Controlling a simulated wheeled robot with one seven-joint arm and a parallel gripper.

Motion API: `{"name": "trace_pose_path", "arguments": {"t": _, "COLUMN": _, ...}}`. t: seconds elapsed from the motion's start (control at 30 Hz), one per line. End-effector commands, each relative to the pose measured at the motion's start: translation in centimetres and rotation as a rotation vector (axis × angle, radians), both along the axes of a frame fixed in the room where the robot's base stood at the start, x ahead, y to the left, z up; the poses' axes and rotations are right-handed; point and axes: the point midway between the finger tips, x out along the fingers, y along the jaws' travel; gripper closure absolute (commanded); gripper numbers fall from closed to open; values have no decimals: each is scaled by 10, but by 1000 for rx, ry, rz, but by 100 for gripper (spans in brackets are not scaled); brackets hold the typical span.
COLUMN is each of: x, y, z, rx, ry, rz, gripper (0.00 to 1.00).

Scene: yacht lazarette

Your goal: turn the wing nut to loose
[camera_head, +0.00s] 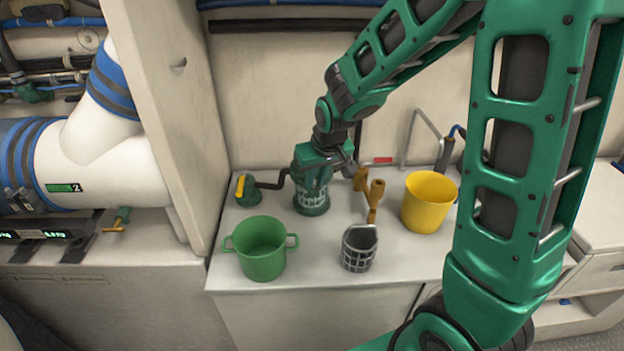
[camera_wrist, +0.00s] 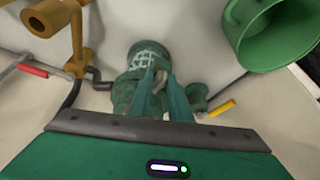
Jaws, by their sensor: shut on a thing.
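A dark green strainer (camera_head: 312,202) with a whitish mesh pattern stands on the white counter, beneath my gripper. In the wrist view the strainer (camera_wrist: 143,52) lies just beyond my fingertips. My gripper (camera_head: 314,172) points down over its top; in the wrist view its two green fingers (camera_wrist: 161,78) are close together. A small grey piece, seemingly the wing nut (camera_wrist: 157,69), shows between the fingertips, and they are shut on it. The fingers hide most of the nut, so its angle cannot be told. In the head view my gripper hides it.
A green two-handled pot (camera_head: 262,262), a dark mesh cup (camera_head: 358,258) and a yellow bucket (camera_head: 428,210) stand around the strainer. A brown fitting (camera_head: 374,200) is to its right. A yellow-handled valve (camera_head: 246,188) with a dark pipe is close on its left.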

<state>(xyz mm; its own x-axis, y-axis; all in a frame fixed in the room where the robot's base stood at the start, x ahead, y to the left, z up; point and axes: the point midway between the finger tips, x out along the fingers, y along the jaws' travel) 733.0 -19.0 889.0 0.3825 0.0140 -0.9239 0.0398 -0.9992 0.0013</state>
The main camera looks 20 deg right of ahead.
Motion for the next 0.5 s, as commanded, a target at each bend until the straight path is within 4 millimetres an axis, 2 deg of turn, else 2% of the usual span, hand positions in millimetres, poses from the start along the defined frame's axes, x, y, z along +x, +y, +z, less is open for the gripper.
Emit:
{"name": "trace_pose_path", "arguments": {"t": 0.2, "x": 2, "y": 4, "z": 3, "rx": 6, "ry": -8, "rz": 80, "gripper": 100}}
{"name": "trace_pose_path", "arguments": {"t": 0.5, "x": 2, "y": 4, "z": 2, "rx": 7, "ry": -6, "rz": 109, "gripper": 100}}
